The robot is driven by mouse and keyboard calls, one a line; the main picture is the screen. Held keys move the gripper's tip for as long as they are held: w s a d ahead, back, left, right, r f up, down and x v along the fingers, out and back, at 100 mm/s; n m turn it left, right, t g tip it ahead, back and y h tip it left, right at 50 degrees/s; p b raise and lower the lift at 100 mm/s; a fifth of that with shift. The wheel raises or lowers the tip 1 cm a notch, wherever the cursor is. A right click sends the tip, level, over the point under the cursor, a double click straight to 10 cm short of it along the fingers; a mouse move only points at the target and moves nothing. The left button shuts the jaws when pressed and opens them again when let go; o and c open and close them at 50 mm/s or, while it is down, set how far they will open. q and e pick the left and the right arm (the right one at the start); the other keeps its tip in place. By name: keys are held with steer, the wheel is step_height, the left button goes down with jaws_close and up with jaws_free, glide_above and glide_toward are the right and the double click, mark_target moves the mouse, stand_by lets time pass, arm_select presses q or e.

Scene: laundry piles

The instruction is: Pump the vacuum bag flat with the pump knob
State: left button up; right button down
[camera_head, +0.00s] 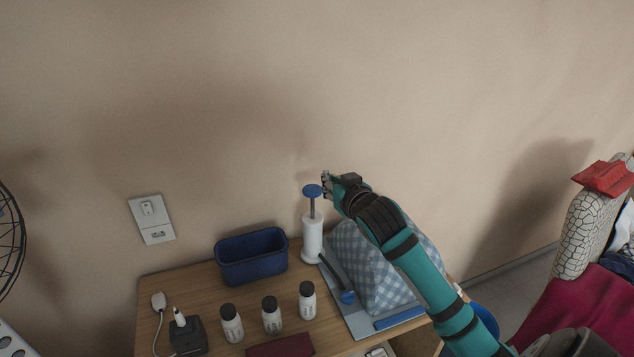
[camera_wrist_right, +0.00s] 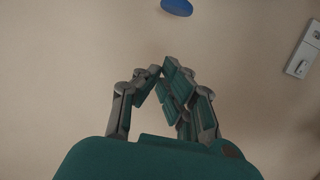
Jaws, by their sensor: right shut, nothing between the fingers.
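The white pump (camera_head: 312,238) stands upright on the wooden table. Its blue knob (camera_head: 312,190) sits at the top of a raised rod, and the knob also shows at the top of the right wrist view (camera_wrist_right: 177,7). The vacuum bag (camera_head: 378,262), blue-and-white checked and puffed up, lies right of the pump. A blue fitting (camera_head: 347,297) on the bag joins the pump by a dark hose. My right gripper (camera_head: 326,178) is shut and empty, beside the knob at about its height; I cannot tell whether they touch. My left gripper is not in view.
A dark blue bin (camera_head: 251,257) stands left of the pump. Several small bottles (camera_head: 272,316), a black charger (camera_head: 187,334) and a dark red item (camera_head: 280,346) are toward the front. A wall outlet (camera_head: 152,219) is behind.

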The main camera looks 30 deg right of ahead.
steer(key=shift+w, duration=0.1)
steer(key=p, duration=0.3)
glide_above(317, 192)
steer(key=shift+s+f, duration=0.2)
steer(key=shift+f, duration=0.8)
steer(key=shift+w+f+p, duration=0.15)
steer(key=shift+f+p, duration=0.05)
steer(key=shift+f, duration=0.45)
steer(key=shift+w+f+p, duration=0.15)
steer(key=shift+f+p, duration=0.05)
steer(key=shift+f, duration=0.4)
steer(key=shift+s+f, duration=0.1)
steer(key=shift+f, duration=0.85)
